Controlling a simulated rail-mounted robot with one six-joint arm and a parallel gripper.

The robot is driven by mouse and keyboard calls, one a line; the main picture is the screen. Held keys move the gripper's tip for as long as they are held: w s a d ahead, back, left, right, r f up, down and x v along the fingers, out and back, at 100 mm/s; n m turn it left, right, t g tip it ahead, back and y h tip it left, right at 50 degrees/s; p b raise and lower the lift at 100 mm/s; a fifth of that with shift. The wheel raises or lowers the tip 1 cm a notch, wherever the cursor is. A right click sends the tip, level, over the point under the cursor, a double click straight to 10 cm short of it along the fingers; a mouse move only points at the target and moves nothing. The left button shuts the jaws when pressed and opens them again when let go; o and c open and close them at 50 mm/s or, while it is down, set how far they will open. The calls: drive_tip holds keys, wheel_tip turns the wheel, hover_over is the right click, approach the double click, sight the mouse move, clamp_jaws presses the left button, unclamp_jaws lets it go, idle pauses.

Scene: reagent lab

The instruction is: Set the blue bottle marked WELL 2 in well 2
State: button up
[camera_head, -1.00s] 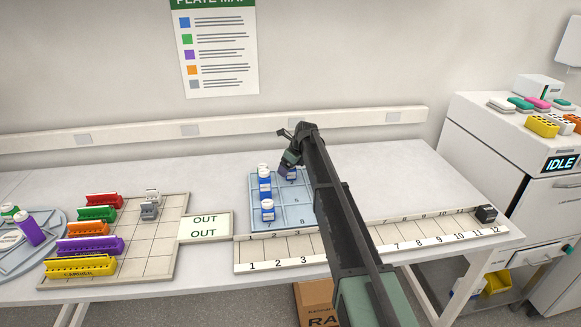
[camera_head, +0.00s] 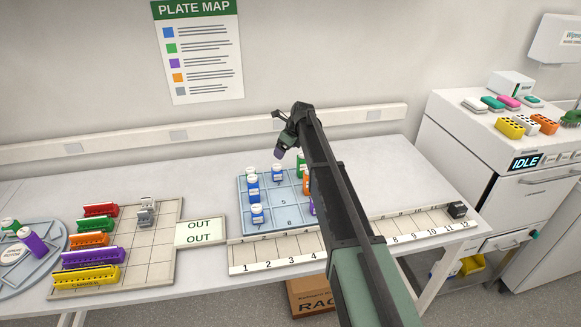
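A pale blue plate (camera_head: 284,218) with numbered wells lies on the bench. A blue bottle (camera_head: 277,173) with a white cap stands upright in its back row, second well from the left. Its label is too small to read. My gripper (camera_head: 280,153) hangs above the back of the plate, clear of the second-well bottle, and looks empty. Its fingers are small and dark; they appear parted. My arm hides part of the plate's right side.
Green (camera_head: 301,164), orange (camera_head: 307,185) and purple (camera_head: 312,206) bottles stand at the plate's right, partly behind my arm. A numbered strip (camera_head: 275,255) runs along the front. Left are an OUT sign (camera_head: 201,232) and a board with coloured racks (camera_head: 152,255).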

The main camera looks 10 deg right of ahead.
drive_tip(key=s+a+n+g+h, duration=0.1)
drive_tip(key=s+n, duration=1.2)
drive_tip(key=s, duration=0.9)
drive_tip(key=s+a+f+n+g+h, duration=0.1)
drive_tip(key=s+a+n+g+h, duration=0.1)
drive_tip(key=s+n, duration=1.2)
drive_tip(key=s, duration=0.8)
drive_tip(key=shift+s+f, duration=0.25)
